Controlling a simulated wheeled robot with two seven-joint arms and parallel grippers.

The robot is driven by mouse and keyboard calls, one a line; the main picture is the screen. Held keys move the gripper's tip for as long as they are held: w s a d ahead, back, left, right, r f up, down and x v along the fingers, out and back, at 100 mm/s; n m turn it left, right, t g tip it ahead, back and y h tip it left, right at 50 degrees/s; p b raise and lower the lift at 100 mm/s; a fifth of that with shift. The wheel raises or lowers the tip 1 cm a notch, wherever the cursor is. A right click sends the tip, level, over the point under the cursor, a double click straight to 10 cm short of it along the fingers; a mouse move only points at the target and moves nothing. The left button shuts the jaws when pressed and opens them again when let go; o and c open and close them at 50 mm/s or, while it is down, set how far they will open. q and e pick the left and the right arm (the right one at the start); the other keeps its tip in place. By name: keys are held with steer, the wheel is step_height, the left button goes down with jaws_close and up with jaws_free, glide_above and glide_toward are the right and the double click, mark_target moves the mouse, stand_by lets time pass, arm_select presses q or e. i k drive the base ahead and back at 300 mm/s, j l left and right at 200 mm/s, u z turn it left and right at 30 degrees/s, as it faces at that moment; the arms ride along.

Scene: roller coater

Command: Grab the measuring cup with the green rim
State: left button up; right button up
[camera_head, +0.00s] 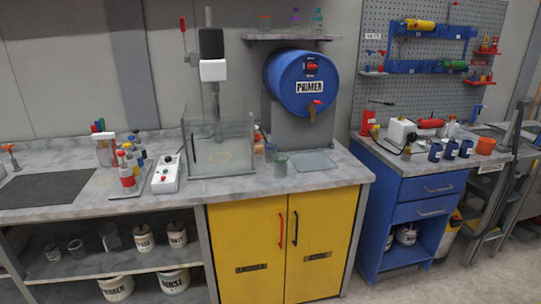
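A small translucent cup with a greenish tint and what looks like a green rim (281,165) stands upright on the grey counter (240,188). It is right of the clear glass-walled box and below the blue PRIMER drum (302,85). A second small cup (270,152) stands just behind it to the left; its rim colour is too small to tell. Neither of my grippers shows in this view.
A flat grey plate (312,161) lies right of the cup. The clear box (220,146) stands left of it. A white control box (166,174) and several bottles are further left. Yellow cabinet doors (248,250) are below. Counter in front of the cup is clear.

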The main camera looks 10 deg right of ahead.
mark_target(281, 167)
steer(key=i+j, duration=0.1)
steer(key=i, duration=0.45)
steer(key=i+j+z, duration=0.1)
steer(key=i, duration=0.5)
steer(key=i+j, duration=0.2)
steer(key=i, duration=0.35)
steer(key=i+j, duration=0.2)
steer(key=i, duration=0.35)
steer(key=l+z, duration=0.05)
